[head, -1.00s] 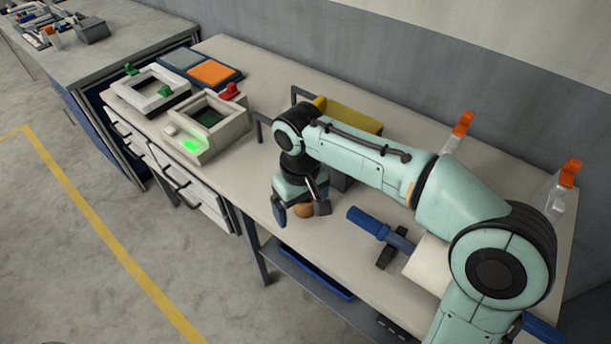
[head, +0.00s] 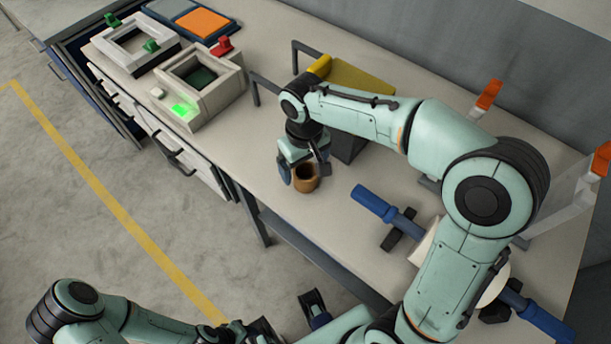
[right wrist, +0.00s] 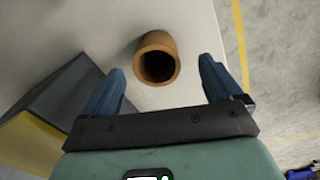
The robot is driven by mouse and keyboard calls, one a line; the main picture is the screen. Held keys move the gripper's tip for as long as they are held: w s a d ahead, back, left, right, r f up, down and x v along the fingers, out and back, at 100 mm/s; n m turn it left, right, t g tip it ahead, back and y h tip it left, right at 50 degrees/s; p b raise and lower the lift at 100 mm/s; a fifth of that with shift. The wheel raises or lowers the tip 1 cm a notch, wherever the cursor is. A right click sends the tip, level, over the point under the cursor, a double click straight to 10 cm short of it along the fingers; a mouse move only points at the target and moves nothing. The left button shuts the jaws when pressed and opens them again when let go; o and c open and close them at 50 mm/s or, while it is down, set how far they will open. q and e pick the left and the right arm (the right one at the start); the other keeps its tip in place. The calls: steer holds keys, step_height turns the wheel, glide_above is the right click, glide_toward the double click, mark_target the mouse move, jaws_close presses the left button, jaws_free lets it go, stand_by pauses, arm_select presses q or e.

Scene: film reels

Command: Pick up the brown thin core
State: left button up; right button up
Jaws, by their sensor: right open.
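The brown thin core (head: 306,179) is a short hollow tube standing upright on the bench near its front edge. In the right wrist view the core (right wrist: 157,58) shows its dark opening, ahead of and between the blue fingertips. My right gripper (head: 304,173) is open, with its fingers apart at the core and not closed on it. It also shows in the right wrist view (right wrist: 160,82). My left gripper (head: 290,318) is at the bottom of the head view, off the bench, with its fingers apart and nothing seen between them.
A yellow-topped dark block (head: 355,80) stands behind the right gripper. A blue-handled roller (head: 375,203) lies to the right. A box with a green light (head: 205,85) and a white frame (head: 137,45) are at left. Clear stands with orange tops (head: 489,95) are at the right.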

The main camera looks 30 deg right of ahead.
mark_target(307, 167)
steer(key=shift+w+d+f+b, duration=0.1)
steer(key=shift+d+f+b, duration=0.05)
steer(key=shift+f, duration=1.25)
steer(key=shift+w+d+f+b, duration=0.1)
steer(key=shift+f+b, duration=0.05)
steer(key=shift+f, duration=1.2)
steer(key=c, duration=1.1)
